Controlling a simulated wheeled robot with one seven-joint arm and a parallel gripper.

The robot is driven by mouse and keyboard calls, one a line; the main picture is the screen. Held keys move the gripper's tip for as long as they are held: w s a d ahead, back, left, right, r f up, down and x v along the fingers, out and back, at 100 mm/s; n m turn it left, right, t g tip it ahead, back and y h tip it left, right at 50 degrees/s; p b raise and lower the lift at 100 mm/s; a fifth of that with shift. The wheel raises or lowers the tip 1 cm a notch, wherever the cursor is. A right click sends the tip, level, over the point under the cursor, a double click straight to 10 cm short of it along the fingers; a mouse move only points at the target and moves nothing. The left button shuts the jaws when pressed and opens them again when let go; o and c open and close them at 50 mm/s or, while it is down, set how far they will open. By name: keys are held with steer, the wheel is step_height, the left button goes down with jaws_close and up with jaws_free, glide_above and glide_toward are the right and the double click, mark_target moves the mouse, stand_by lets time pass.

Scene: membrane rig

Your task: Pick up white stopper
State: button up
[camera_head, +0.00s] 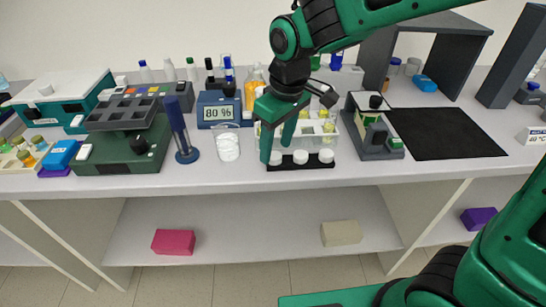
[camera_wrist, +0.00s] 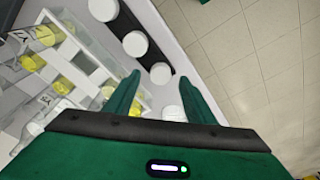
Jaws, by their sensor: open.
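Three white round stoppers sit in a row on a black strip (camera_head: 306,166) at the bench's front edge: left (camera_head: 275,158), middle (camera_head: 300,157) and right (camera_head: 326,155). They look alike. My gripper (camera_head: 276,152) points down, open, over the left end of the strip. In the wrist view, the fingertips of my gripper (camera_wrist: 159,78) stand on either side of the left stopper (camera_wrist: 160,73), with a gap visible. The middle stopper (camera_wrist: 135,43) and right stopper (camera_wrist: 103,9) lie beyond, toward the top left. Fingertip height above the strip is hard to tell.
A clear rack with yellow-filled vials (camera_head: 318,128) stands right behind the strip. A beaker with white contents (camera_head: 228,148) and a blue stand (camera_head: 186,150) are to the left. A grey-green device (camera_head: 374,135) is to the right. The bench's front edge is close.

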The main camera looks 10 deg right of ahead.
steer(key=shift+w+a+f, duration=0.1)
steer(key=shift+f, duration=0.95)
steer(key=c, duration=1)
steer(key=shift+r, duration=0.15)
